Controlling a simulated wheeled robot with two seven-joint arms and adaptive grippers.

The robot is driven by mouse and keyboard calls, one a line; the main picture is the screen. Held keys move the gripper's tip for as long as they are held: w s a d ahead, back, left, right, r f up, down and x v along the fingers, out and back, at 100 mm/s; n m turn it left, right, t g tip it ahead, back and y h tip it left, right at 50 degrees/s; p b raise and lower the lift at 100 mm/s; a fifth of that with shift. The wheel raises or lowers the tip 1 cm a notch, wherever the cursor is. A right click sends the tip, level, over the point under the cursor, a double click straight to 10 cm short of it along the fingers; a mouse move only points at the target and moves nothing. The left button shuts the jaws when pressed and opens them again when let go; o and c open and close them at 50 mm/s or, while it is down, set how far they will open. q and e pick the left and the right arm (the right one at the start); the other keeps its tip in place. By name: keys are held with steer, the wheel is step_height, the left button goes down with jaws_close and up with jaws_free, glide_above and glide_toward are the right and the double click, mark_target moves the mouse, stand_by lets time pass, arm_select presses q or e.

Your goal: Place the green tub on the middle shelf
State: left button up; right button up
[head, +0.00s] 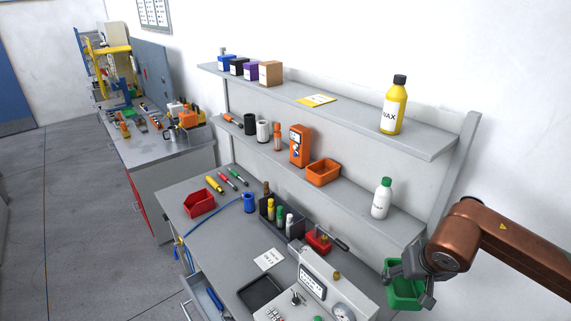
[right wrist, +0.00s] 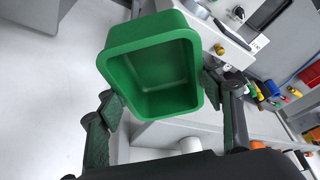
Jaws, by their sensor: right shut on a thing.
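The green tub (head: 404,284) is at the lower right of the head view, held in my right gripper (head: 408,285). In the right wrist view the tub (right wrist: 158,70) shows its open mouth between the two dark fingers of the gripper (right wrist: 165,100). The tub is in the air beside the right end of the bench. The middle shelf (head: 345,193) is up and to the left of it. It bears an orange tub (head: 323,172), an orange meter (head: 299,146) and a white bottle (head: 381,198). My left gripper is not in view.
The top shelf (head: 430,150) holds a yellow wax bottle (head: 393,108) and several small boxes. A grey test unit (head: 320,285) stands on the bench (head: 215,245) below. The middle shelf has bare room between the orange tub and white bottle, and at its right end.

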mark_target(414, 293)
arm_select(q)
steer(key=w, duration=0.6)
arm_select(e)
steer(key=d+r, duration=0.1)
steer(key=s+d+r, duration=0.1)
steer(key=r, duration=0.1)
steer(key=d+r, duration=0.1)
steer(key=r, duration=0.1)
steer(key=shift+s, duration=0.15)
steer(key=shift+w+d, duration=0.1)
steer(key=shift+w, duration=0.15)
steer(key=w+p, duration=0.1)
steer(key=w, duration=0.4)
steer(key=w+p, duration=0.2)
steer(key=w, duration=0.4)
steer(key=w+d+p, duration=0.1)
steer(key=w, duration=0.5)
steer(key=shift+w+r+p, duration=0.1)
steer(key=shift+p, duration=0.25)
steer(key=shift+w, duration=0.3)
step_height(414, 293, down, 3)
steer(key=shift+f+p, duration=0.15)
steer(key=shift+p, duration=0.4)
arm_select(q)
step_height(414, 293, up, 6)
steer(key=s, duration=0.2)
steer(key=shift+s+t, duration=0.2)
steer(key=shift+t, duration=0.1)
arm_select(e)
steer(key=shift+f, duration=0.2)
